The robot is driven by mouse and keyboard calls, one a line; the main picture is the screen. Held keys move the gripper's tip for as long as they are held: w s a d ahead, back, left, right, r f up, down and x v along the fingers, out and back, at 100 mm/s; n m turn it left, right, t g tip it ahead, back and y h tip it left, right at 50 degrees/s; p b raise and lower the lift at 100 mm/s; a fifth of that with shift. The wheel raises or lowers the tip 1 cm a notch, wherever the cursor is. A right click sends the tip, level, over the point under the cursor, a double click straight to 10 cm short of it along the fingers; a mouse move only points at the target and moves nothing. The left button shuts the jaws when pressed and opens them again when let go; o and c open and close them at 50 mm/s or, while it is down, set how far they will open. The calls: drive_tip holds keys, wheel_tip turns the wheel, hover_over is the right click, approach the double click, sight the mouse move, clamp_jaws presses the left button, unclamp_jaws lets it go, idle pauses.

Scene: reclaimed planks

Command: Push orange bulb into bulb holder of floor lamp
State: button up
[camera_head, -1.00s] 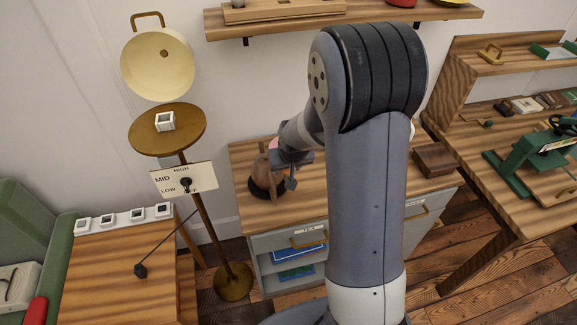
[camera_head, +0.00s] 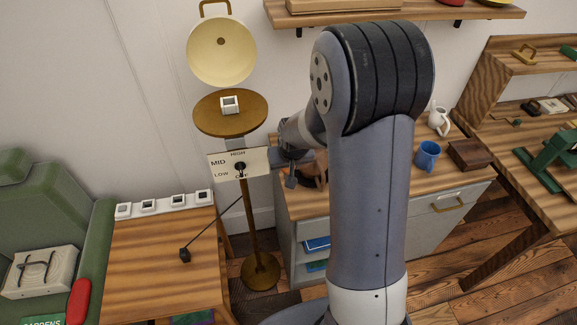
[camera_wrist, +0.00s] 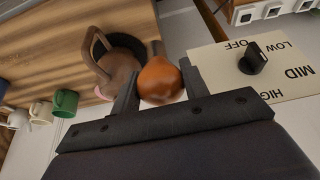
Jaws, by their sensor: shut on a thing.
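The floor lamp stands left of my arm in the head view, with a round brown top plate (camera_head: 222,122), a white square bulb holder (camera_head: 229,104) on it, and a cream shade (camera_head: 222,50) tilted up behind. A dial panel (camera_head: 239,163) marked LOW, MID, HIGH and OFF is on its pole; it also shows in the wrist view (camera_wrist: 290,75). My gripper (camera_wrist: 160,85) is shut on the orange bulb (camera_wrist: 160,80), seen between the fingers in the wrist view. In the head view my gripper (camera_head: 291,180) is right of the panel, lower than the top plate; the bulb is not discernible there.
A cabinet (camera_head: 300,205) with a brown kettle (camera_wrist: 117,65) on it stands behind my gripper. A blue mug (camera_head: 428,155) is farther right. A wooden side table (camera_head: 150,250) with a white socket strip (camera_head: 165,203) and a green armchair (camera_head: 40,195) are at left.

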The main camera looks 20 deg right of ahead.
drive_tip(key=s+a+r+n, duration=0.1)
drive_tip(key=a+r, duration=0.3)
drive_tip(key=r, duration=0.6)
drive_tip(key=s+a+r+n, duration=0.1)
drive_tip(key=a+r, duration=0.3)
drive_tip(key=r, duration=0.6)
drive_tip(key=s+a+r+n+y, duration=0.1)
drive_tip(key=s+a+r, duration=0.2)
drive_tip(key=r, duration=0.6)
drive_tip(key=shift+a+r, duration=0.4)
drive_tip(key=shift+a, duration=0.4)
